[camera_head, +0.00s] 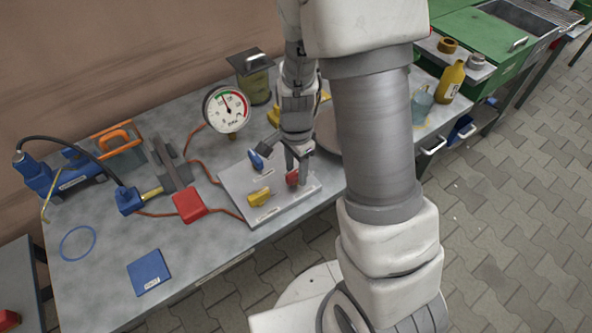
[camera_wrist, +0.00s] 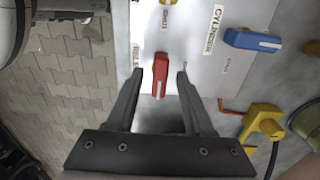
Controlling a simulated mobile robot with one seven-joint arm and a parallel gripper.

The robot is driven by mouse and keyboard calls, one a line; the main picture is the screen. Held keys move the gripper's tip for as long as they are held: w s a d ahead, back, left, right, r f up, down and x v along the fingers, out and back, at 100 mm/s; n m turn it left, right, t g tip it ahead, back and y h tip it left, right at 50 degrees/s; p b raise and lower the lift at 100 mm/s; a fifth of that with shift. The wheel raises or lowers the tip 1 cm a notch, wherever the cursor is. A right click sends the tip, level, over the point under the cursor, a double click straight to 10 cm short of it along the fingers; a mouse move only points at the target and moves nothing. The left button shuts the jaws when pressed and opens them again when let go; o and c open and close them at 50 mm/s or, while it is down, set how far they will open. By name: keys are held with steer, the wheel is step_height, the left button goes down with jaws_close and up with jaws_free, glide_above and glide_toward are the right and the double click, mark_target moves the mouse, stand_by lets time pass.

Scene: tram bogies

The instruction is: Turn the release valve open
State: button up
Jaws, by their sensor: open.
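A pale valve panel (camera_head: 236,184) lies on the grey bench and carries a blue handle (camera_head: 256,160), a yellow handle (camera_head: 259,197) and a red handle (camera_head: 292,178). My gripper (camera_head: 298,160) is over the panel at the red handle. In the wrist view my open gripper (camera_wrist: 159,76) has a fingertip on each side of the red handle (camera_wrist: 160,75), with gaps showing on both sides. A label beside the left finger is partly hidden and I cannot read it fully. The blue handle (camera_wrist: 253,40) is to the right, near a "CYLINDER" label (camera_wrist: 212,30).
A pressure gauge (camera_head: 226,108) stands behind the panel. A red box (camera_head: 189,206), red hoses and a blue pump (camera_head: 62,172) lie left of it. A yellow bottle (camera_head: 451,82) stands right. The front left bench has free room around a blue booklet (camera_head: 149,272).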

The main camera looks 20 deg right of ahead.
steer(key=shift+f, duration=0.1)
jaws_close()
steer(key=shift+n, duration=0.4)
steer(key=n, duration=0.4)
steer(key=n+b, duration=0.1)
steer(key=n, duration=0.3)
steer(key=shift+n, duration=0.3)
steer(key=n, duration=0.4)
steer(key=shift+n+p, duration=0.3)
steer(key=shift+n, duration=1.9)
